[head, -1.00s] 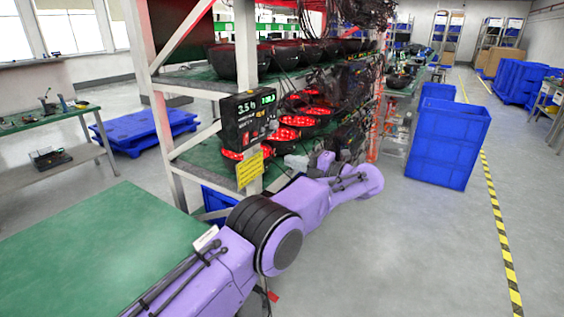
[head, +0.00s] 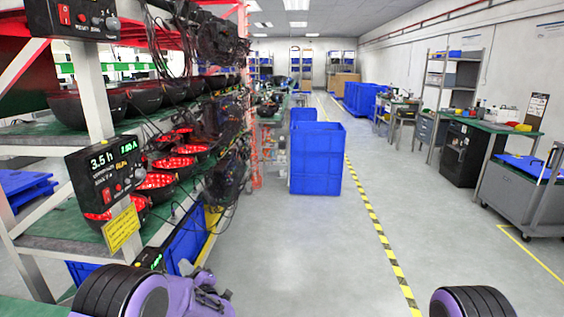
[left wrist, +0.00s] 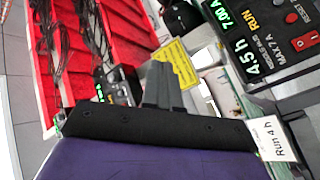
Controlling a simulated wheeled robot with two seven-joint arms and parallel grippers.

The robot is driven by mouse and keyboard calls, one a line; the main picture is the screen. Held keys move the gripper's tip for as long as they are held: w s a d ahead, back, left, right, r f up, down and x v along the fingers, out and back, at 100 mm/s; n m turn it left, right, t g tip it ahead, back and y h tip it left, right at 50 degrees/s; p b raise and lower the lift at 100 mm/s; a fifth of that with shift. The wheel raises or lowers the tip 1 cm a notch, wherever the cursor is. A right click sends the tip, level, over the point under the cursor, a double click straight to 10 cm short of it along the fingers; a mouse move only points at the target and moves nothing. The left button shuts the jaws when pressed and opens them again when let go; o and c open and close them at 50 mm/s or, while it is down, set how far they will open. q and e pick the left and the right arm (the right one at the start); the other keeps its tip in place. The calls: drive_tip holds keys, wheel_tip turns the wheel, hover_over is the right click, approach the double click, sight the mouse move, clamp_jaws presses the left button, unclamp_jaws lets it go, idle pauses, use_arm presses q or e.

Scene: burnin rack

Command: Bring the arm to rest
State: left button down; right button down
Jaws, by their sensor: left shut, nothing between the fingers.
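My left arm comes in at the bottom left of the head view. Its gripper (head: 188,268) is small there and partly hidden, low beside the front of the rack (head: 98,95). In the left wrist view the gripper's grey fingers (left wrist: 161,84) are together with nothing between them. A white tag reading "Run 4 h" (left wrist: 272,138) shows at the right of that view, close to the gripper's dark base; I cannot tell whether they touch. A purple and black part of my right arm (head: 470,302) shows at the bottom right. My right gripper is out of view.
The rack carries a meter box reading 3.5 h (head: 105,173), a yellow label (head: 121,229) and several red-lit bowls (head: 155,181). Another meter reading 4.5 h (left wrist: 262,48) is near the left gripper. Blue crates (head: 316,160) stand ahead.

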use_arm(q)
drive_tip(key=s+f+m+g+h, duration=0.2)
drive_tip(key=s+f+m+h, duration=0.35)
drive_tip(key=s+f, duration=0.6)
drive_tip(key=s+f+m+g+h, duration=0.1)
drive_tip(key=s+f+g, duration=0.2)
drive_tip(key=s, duration=0.8)
drive_tip(key=s+a+f+m+g+h, duration=0.1)
drive_tip(key=s+f+g, duration=0.2)
drive_tip(key=s, duration=0.9)
drive_tip(key=s+f+m+g+h, duration=0.1)
drive_tip(key=s+f, duration=0.4)
drive_tip(key=s, duration=0.7)
drive_tip(key=shift+a+f+m+g, duration=0.4)
drive_tip(key=shift+m+g, duration=0.15)
drive_tip(key=shift+g, duration=0.65)
